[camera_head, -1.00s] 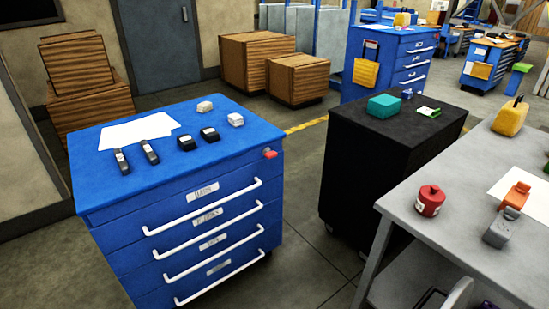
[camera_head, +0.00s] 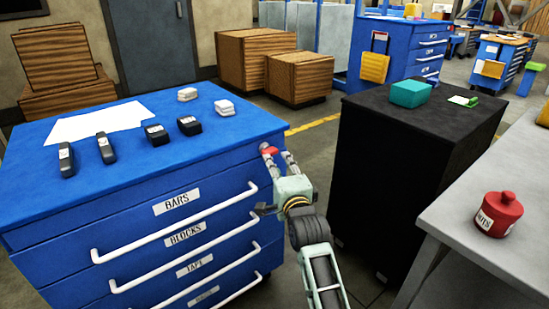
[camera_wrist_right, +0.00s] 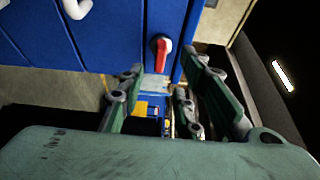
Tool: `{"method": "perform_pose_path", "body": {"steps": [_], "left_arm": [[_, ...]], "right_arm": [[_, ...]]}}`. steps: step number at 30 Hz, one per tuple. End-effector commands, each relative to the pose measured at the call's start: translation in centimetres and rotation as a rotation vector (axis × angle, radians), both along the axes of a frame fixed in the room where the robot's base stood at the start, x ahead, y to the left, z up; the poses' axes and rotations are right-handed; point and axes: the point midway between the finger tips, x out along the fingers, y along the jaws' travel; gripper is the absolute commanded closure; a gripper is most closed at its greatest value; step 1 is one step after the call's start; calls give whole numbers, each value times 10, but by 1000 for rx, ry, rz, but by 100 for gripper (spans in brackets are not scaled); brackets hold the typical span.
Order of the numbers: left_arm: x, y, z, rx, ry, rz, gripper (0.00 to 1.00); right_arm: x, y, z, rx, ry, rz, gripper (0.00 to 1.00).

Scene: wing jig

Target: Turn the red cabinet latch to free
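The red latch (camera_head: 268,150) sits at the upper right corner of the front of the blue drawer cabinet (camera_head: 200,160). My left gripper is not in view.
The cabinet's white drawer handles (camera_head: 180,225) stick out to the left of my gripper. A black cabinet (camera_head: 400,150) stands to the right across a narrow gap. A grey bench (camera_head: 460,220) with a red pot (camera_head: 497,214) is at the right.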

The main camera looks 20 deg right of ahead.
Motion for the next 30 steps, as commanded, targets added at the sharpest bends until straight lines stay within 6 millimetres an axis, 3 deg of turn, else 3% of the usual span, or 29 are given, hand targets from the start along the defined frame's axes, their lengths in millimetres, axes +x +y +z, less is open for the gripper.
{"method": "perform_pose_path", "body": {"steps": [9,15,27,30], "left_arm": [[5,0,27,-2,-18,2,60],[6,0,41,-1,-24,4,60],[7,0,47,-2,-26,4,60],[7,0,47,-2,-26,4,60]], "right_arm": [[47,-2,0,-5,0,0,69],[67,-3,-1,-4,2,1,69],[73,-3,-1,-5,2,1,69],[73,-3,-1,-5,2,1,78]]}}
